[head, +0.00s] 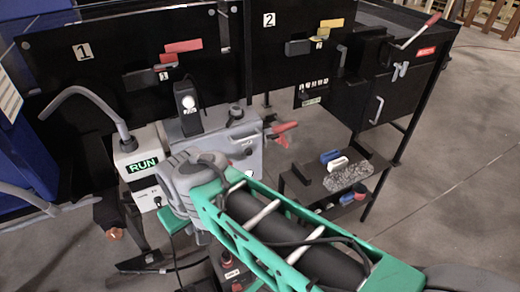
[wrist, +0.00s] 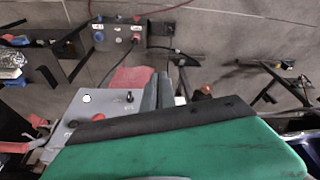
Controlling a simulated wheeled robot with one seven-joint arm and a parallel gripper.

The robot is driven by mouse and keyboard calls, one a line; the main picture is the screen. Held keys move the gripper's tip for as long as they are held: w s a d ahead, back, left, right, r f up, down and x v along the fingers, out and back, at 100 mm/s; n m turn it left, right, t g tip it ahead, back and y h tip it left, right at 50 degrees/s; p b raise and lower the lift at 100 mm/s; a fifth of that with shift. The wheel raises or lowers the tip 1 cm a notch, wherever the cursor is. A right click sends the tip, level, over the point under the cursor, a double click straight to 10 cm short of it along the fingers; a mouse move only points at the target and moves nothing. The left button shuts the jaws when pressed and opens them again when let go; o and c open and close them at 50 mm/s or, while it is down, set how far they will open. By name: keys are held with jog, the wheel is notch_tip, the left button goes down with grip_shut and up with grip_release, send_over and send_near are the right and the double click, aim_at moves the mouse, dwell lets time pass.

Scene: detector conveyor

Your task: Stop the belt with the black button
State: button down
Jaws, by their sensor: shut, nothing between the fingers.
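A grey control box (head: 240,150) stands left of centre in the head view, with a black round knob or button (head: 236,112) on its top. The grey box top (wrist: 105,103) also shows in the wrist view, with a white round spot and small dark and red parts on it. A white box with a lit green RUN display (head: 142,166) stands left of it. My gripper (wrist: 163,88) shows in the wrist view as grey fingers, closed together and empty, beside the grey box top. My arm hides part of that area in the head view; contact with a button cannot be told.
Black panels marked 1 (head: 84,52) and 2 (head: 269,19) stand behind. A red-handled lever (head: 282,127) sticks out right of the grey box. A low shelf (head: 305,196) holds small parts. A small box with several buttons (wrist: 118,33) lies lower down. Open floor lies right.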

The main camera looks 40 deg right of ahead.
aim_at(249, 153)
jog(key=shift+s+a, duration=0.1)
jog(key=w+d+f+m+t+y+p, duration=0.1)
jog(key=w+d+f+m+p, duration=0.2)
jog(key=d, duration=0.5)
jog(key=w+d+f+m+t+y+p, duration=0.1)
jog(key=w+d+f+m, duration=0.3)
jog(key=d, duration=0.4)
jog(key=s+d+f+m+t+h, duration=0.1)
jog(key=d+m+t, duration=0.3)
jog(key=d, duration=1)
jog(key=s+f+m+p, duration=0.1)
jog(key=m, duration=0.2)
jog(key=shift+d+m+t, duration=0.2)
jog(key=shift+m+t, duration=0.1)
jog(key=w+d+b, duration=0.2)
jog(key=w, duration=0.6)
jog(key=shift+w+d, duration=0.15)
jog(key=shift+d, duration=0.1)
